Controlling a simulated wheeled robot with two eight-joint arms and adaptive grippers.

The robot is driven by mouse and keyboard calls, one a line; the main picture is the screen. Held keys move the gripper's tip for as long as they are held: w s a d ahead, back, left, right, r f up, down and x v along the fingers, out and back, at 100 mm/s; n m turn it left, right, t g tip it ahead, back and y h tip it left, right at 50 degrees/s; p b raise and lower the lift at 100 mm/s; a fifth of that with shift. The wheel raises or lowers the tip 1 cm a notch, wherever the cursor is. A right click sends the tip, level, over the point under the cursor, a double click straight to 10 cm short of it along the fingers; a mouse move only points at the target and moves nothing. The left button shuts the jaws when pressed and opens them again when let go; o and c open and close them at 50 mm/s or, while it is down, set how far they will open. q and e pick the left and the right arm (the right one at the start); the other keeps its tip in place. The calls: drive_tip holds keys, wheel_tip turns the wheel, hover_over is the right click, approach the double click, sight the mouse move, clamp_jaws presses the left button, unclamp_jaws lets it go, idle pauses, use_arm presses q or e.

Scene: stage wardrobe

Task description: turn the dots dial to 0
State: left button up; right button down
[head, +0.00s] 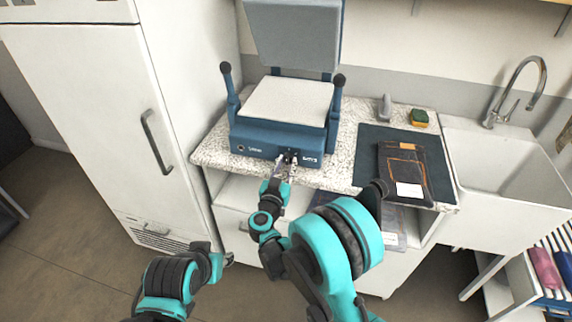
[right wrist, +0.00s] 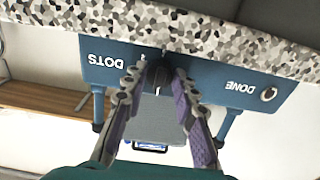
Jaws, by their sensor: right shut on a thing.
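The blue machine (head: 265,140) stands on the speckled counter, with a pale padded bed and its upper plate raised. The dark dots dial (right wrist: 158,74) sits next to the DOTS label.
Right of the machine, folded dark jeans (head: 400,160) with a white tag lie on a dark mat (head: 366,150). A sponge (head: 419,117) and small grey object (head: 384,107) are behind. A sink (head: 500,160) is at right, a white fridge (head: 110,110) at left.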

idle(0.5)
drive_tip(key=c, duration=1.2)
unclamp_jaws()
drive_tip(key=v, duration=0.7)
drive_tip(key=shift+s, duration=0.25)
